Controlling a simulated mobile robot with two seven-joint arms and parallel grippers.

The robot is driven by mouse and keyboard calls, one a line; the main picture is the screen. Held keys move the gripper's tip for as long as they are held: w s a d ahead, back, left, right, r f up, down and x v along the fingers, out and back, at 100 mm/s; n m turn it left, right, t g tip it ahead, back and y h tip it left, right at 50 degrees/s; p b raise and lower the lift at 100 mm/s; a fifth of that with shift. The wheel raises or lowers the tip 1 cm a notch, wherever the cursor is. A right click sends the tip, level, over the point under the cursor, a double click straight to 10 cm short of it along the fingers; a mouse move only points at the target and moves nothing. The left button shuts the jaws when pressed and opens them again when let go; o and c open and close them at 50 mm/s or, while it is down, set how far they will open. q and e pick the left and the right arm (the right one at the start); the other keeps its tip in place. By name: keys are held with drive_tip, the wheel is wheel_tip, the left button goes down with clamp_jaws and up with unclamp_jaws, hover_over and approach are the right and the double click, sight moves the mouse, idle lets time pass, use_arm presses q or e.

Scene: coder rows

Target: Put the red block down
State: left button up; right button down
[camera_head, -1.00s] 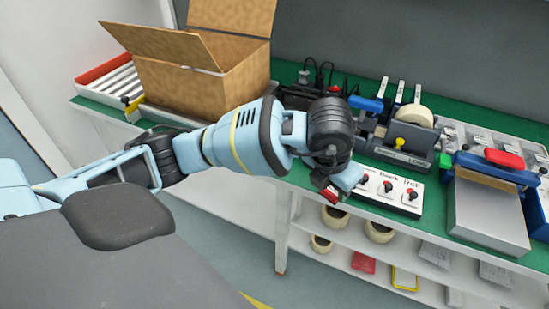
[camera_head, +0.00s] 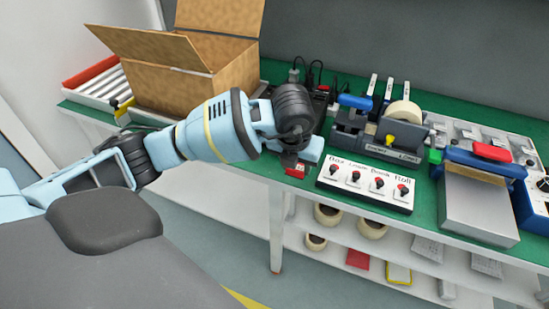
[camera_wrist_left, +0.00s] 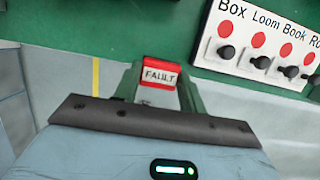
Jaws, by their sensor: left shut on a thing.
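The red block (camera_wrist_left: 160,74) has a white label reading FAULT. It sits between the two fingers of my left gripper (camera_wrist_left: 160,90), which is shut on it. In the head view only a small part of the block (camera_head: 296,171) shows below my left gripper (camera_head: 293,166). The gripper is near the front edge of the green bench top (camera_head: 427,200), left of the white switch panel (camera_head: 352,193). I cannot tell whether the block touches the bench. My right gripper is not in view.
The switch panel has several red-marked switches. Behind stand a grey-blue machine with a roll (camera_head: 404,112) and an open cardboard box (camera_head: 185,85). A grey plate unit (camera_head: 480,210) is at right. A lower shelf (camera_head: 330,258) holds rolls and papers.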

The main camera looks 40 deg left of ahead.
use_arm(q)
hover_over(277, 167)
drive_tip(key=shift+s+d+f, duration=0.35)
drive_tip(key=shift+s, duration=0.1)
drive_tip(key=f, duration=0.3)
drive_tip(key=shift+a, duration=0.35)
drive_tip(key=shift+w+f, duration=0.1)
drive_tip(key=shift+f, duration=0.2)
drive_tip(key=shift+f, duration=0.15)
drive_tip(key=o, duration=1)
drive_tip(key=shift+c, duration=0.2)
